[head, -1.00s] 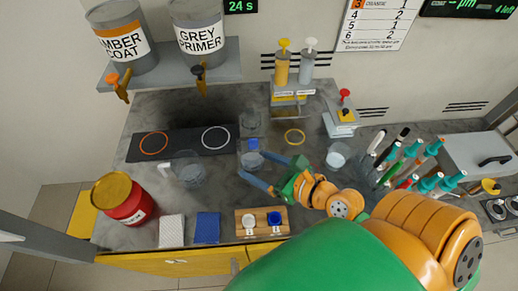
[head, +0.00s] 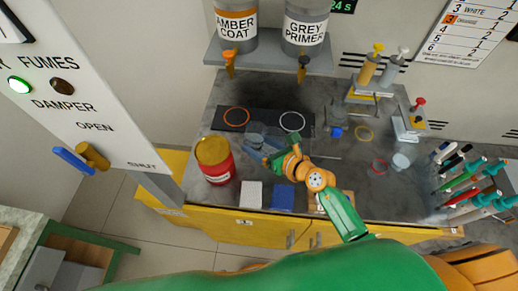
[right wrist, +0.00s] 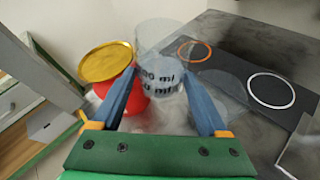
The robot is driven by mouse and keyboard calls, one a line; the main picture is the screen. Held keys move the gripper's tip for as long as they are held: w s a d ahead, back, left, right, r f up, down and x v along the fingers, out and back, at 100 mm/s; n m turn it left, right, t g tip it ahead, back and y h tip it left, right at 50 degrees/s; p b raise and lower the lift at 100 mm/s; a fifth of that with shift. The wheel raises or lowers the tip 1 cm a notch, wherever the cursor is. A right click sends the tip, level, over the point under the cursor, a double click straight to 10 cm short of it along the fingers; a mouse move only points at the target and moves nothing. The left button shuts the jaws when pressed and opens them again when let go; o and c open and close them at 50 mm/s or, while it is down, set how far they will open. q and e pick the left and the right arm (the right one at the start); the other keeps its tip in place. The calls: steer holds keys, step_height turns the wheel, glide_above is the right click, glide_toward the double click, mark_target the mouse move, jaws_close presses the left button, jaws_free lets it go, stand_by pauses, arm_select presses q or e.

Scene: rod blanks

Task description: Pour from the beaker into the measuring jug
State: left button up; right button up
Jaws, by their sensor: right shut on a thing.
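My right gripper (head: 268,158) is shut on the clear beaker (right wrist: 165,95), between its blue fingers (right wrist: 160,90) in the right wrist view. The clear measuring jug (head: 252,138) stands on the grey worktop, left of the gripper and near the orange ring. Beaker and jug overlap in both views, and black "ml" print shows through the glass. I cannot tell how far the beaker is tilted or whether the two touch. The liquid is too faint to make out. My left gripper is not in view.
A red can with a yellow lid (head: 214,160) stands close on the left. A black plate (head: 265,119) with two rings lies behind. A white pad (head: 251,194) and a blue pad (head: 283,197) lie in front. A blue item (head: 336,132) stands right of the plate.

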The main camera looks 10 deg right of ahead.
steer(key=shift+d+f+m+y+b, duration=0.15)
steer(key=shift+d+m+y+b, duration=0.15)
steer(key=shift+m+b, duration=0.1)
steer(key=shift+w+m+b, duration=0.1)
steer(key=shift+m+b, duration=0.25)
steer(key=shift+m, duration=0.05)
steer(key=shift+w+a+r+m+g+y+b, duration=0.15)
steer(key=shift+r+m+g+y+b, duration=0.15)
steer(key=shift+m+y+b, duration=1)
steer(key=shift+m+b, duration=0.2)
steer(key=shift+m, duration=0.1)
steer(key=shift+d+m+y+b, duration=0.3)
steer(key=shift+d+m+b, duration=0.05)
steer(key=shift+m, duration=0.05)
steer(key=shift+r, duration=0.25)
